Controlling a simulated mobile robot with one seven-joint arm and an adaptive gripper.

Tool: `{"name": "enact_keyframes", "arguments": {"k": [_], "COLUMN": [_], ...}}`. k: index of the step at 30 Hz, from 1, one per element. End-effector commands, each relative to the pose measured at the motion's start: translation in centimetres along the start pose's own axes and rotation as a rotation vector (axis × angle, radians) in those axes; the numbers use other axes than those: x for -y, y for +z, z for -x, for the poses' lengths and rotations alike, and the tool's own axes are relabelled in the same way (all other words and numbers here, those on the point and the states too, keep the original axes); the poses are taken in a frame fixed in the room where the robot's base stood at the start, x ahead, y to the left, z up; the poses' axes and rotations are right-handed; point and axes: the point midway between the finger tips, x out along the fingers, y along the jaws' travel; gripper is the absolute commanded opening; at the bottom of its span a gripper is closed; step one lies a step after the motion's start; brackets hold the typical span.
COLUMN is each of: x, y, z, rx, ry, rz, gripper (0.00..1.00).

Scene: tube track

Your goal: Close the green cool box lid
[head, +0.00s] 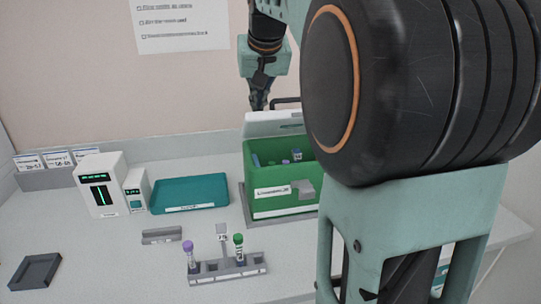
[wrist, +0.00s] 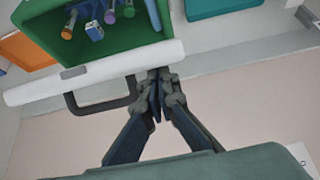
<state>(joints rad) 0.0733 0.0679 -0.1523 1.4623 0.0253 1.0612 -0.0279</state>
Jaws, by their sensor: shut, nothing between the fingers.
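The green cool box (head: 282,203) stands on the bench in the head view, open at the top, with several tubes inside. It also shows in the wrist view (wrist: 148,28). Its white lid (head: 270,127) stands raised at the back of the box; in the wrist view the lid (wrist: 110,70) is seen edge-on with a dark handle (wrist: 100,107) on its outer side. My gripper (wrist: 157,75) is shut and empty, with its fingertips close to the lid beside the handle. In the head view my gripper (head: 258,104) is behind the lid's left end. I cannot tell whether it touches the lid.
A tube rack (head: 228,268) with a purple-capped and a green-capped tube stands in front. A teal tray (head: 190,194) and a white device (head: 100,186) are left of the box. An orange container (wrist: 22,50) shows beside the box. My arm hides the head view's right side.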

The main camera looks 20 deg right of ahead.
Motion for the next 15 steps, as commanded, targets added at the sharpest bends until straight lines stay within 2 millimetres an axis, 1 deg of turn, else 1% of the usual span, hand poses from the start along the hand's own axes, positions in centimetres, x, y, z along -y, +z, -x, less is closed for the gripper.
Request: {"name": "enact_keyframes", "arguments": {"k": [1,9,15], "x": [0.0,0.0,0.0], "y": [0.8,3.1,3.4], "z": [-0.5,-0.9,-0.7], "rx": [0.001,0.001,0.002], "ry": [0.000,0.000,0.000], "rz": [0.000,0.001,0.001], "gripper": [0.00,0.00,0.00]}}
